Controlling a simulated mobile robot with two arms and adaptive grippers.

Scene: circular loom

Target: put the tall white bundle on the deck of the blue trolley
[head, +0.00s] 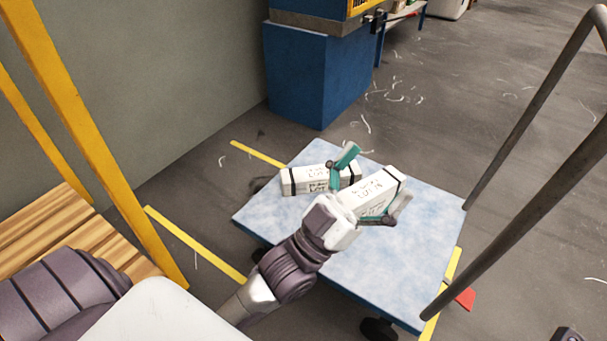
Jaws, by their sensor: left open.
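Two white block-shaped bundles with black straps and dark lettering are on the light blue deck of the trolley (390,270). The left bundle (303,181) lies near the deck's far left edge. The right bundle (371,191) is angled beside it, and its near end is hidden behind my left gripper (374,176). The left gripper is open, with one teal finger on each side of the right bundle. I cannot tell whether the fingers touch it, or which bundle is the tall one. My right gripper is out of view.
The trolley's grey tube handle (540,95) rises on the right. A blue cabinet (315,80) stands behind, and a yellow frame (95,130) with wooden slats (60,235) is on the left. White scraps litter the floor. The near part of the deck is bare.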

